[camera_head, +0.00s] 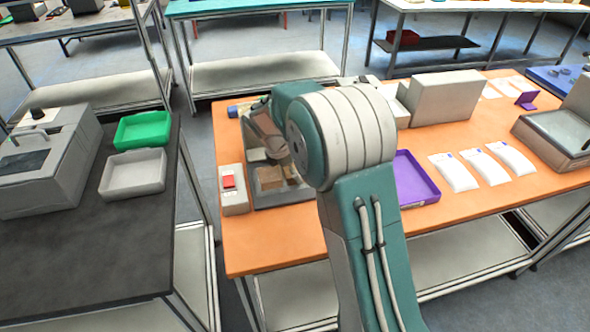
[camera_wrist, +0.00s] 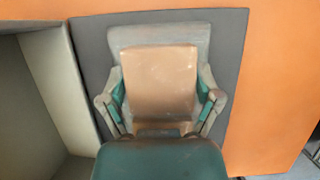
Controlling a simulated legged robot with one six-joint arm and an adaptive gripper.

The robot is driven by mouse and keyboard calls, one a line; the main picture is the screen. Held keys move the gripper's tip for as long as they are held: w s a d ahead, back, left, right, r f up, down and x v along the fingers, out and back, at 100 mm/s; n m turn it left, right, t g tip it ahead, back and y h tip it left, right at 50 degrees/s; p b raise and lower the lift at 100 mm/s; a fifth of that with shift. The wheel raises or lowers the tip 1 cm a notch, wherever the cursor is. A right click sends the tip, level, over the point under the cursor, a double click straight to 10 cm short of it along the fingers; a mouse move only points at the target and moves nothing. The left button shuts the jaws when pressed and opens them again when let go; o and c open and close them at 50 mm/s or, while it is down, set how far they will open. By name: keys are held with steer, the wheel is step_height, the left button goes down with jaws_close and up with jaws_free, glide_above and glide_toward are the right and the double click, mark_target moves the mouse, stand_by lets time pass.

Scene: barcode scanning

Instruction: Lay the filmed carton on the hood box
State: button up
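The filmed carton (camera_wrist: 160,80) is a tan-brown block with a slightly shiny face. It sits squarely between the two fingers of my gripper (camera_wrist: 160,100) in the wrist view, with a finger pad against each side. A paler grey rounded shape shows behind it, over a dark grey surface (camera_wrist: 230,60). In the head view a brown block (camera_head: 270,178) shows low over the grey surface, partly hidden by my arm. I cannot tell for sure which thing is the hood box; a grey walled shape (camera_wrist: 60,85) stands at the left of the wrist view.
The orange table (camera_head: 270,245) has a white box with a red patch (camera_head: 232,190) at its left, a purple tray (camera_head: 415,180), white packets (camera_head: 485,168) and a large grey box (camera_head: 445,97). A black table with green (camera_head: 141,130) and grey trays stands left. The orange front edge is clear.

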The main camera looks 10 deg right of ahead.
steer(key=shift+o, duration=0.6)
steer(key=shift+r, duration=0.2)
steer(key=v, duration=1.1)
steer(key=s+d+r+m+t+y, duration=0.1)
steer(key=s+d+r+m+y, duration=0.1)
steer(key=s+r+m, duration=0.35)
steer(key=s+d+m+t+y, duration=0.2)
steer(key=s+m, duration=1)
steer(key=s, duration=1.2)
steer(key=t, duration=0.2)
steer(key=shift+s+r+t+y, duration=0.3)
steer(key=shift+s, duration=0.05)
